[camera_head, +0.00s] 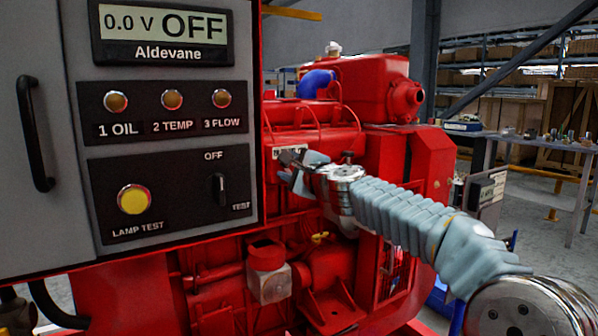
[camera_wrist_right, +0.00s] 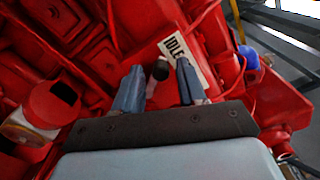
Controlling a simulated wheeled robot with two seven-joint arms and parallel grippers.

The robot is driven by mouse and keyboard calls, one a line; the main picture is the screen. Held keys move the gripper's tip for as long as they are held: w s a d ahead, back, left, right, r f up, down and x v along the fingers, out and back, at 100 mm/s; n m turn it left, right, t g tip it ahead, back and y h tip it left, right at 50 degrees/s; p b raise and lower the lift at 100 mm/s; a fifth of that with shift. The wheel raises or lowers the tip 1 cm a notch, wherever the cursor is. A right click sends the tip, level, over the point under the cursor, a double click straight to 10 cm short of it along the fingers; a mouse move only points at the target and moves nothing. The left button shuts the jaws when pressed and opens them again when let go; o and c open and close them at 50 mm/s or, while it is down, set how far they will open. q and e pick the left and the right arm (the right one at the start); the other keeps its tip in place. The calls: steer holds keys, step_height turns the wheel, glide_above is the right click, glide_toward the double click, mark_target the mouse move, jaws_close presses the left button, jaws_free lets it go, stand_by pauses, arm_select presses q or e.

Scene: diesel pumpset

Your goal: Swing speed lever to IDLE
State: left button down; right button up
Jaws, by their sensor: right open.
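The red diesel engine (camera_head: 345,130) stands behind and right of the grey control panel. In the right wrist view a white label reading IDLE (camera_wrist_right: 176,46) is fixed on the red engine. A small dark knob with a pale lower part (camera_wrist_right: 157,72), apparently the speed lever's end, shows between the fingers of my right gripper (camera_wrist_right: 158,84). The two fingers are apart, one on each side of the knob. I cannot tell whether they touch it. In the head view my right gripper (camera_head: 292,170) is at the engine's side, and the lever is mostly hidden there. My left gripper is out of view.
The grey control panel (camera_head: 75,190) with its display, lamps, yellow button and black handle fills the left of the head view. A workbench with small parts (camera_head: 545,140) stands at the right. Red pipes and a red-capped unit (camera_head: 268,268) lie below the gripper.

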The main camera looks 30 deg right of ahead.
steer(key=s+b, duration=0.1)
steer(key=s, duration=0.5)
steer(key=shift+d, duration=0.25)
stand_by(0.5)
